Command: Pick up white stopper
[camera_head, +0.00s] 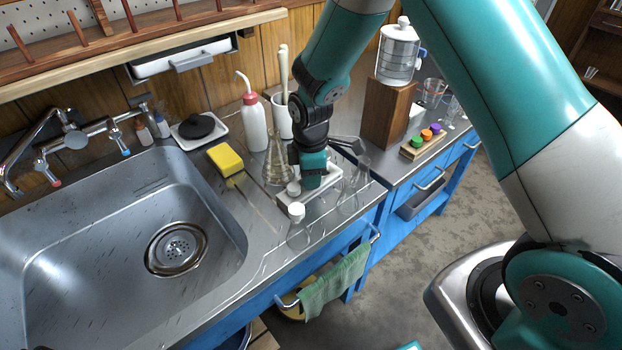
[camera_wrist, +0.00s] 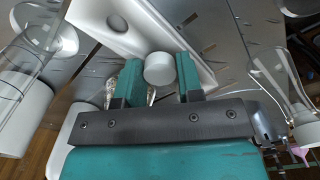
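A small round white stopper (camera_wrist: 160,68) shows in the wrist view between the two teal fingers of my gripper (camera_wrist: 161,78). It is at or just beyond the fingertips, over the white tray (camera_wrist: 108,22). The fingers are apart on either side of it, and I cannot tell whether they touch it. In the head view my gripper (camera_head: 312,180) points down at the tray (camera_head: 325,187), with a white stopper (camera_head: 293,188) at its lower left. Another white stopper (camera_head: 297,210) tops a clear flask (camera_head: 298,236) near the counter's front edge.
Clear glassware (camera_head: 348,197) stands right of the tray. A conical flask (camera_head: 277,160), a red-capped wash bottle (camera_head: 253,122) and a yellow sponge (camera_head: 225,160) stand left of my gripper. The sink (camera_head: 110,300) lies further left. A wooden block (camera_head: 385,115) stands behind right.

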